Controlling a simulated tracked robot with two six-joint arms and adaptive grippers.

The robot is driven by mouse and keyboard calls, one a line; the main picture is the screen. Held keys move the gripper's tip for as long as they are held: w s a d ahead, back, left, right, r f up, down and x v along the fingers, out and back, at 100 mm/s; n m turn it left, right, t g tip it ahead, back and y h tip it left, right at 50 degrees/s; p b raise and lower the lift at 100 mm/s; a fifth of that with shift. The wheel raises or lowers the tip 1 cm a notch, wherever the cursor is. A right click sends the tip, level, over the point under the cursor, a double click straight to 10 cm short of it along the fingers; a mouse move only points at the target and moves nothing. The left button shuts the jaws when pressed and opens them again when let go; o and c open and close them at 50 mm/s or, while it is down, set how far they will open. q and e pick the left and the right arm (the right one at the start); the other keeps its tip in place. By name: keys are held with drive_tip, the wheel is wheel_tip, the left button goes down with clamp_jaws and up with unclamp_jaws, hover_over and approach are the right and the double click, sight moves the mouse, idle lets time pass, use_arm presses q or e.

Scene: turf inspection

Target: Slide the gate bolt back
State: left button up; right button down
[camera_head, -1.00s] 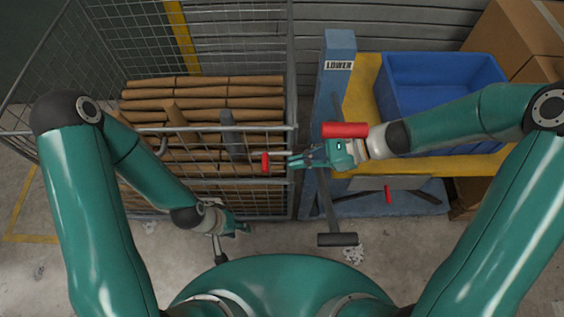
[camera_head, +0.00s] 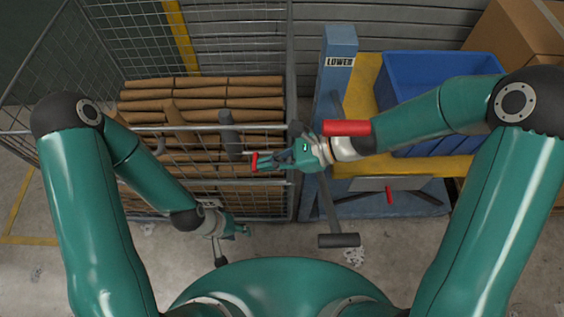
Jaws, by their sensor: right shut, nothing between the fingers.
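The gate bolt's red handle (camera_head: 254,163) is at the front of the wire cage (camera_head: 291,60), left of its right corner post. My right gripper (camera_head: 266,163) reaches in from the right, shut and empty. Its fingertips are at the right side of the red handle, seemingly touching it. They hide most of the bolt's rod. My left gripper (camera_head: 240,230) is low in front of the cage, well below and left of the bolt, pointing right. Its fingers are too small to tell open from shut.
The cage holds stacked brown rolls (camera_head: 200,95). A grey upright handle (camera_head: 230,137) is just left of the bolt. A blue bin (camera_head: 430,75) is at the right, with a black pedal (camera_head: 338,240) below.

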idle(0.3)
drive_tip(key=f+p+v, duration=0.1)
drive_tip(key=p+v, duration=0.2)
drive_tip(key=v, duration=1)
drive_tip(key=shift+d, duration=0.6)
drive_tip(key=shift+r, duration=0.15)
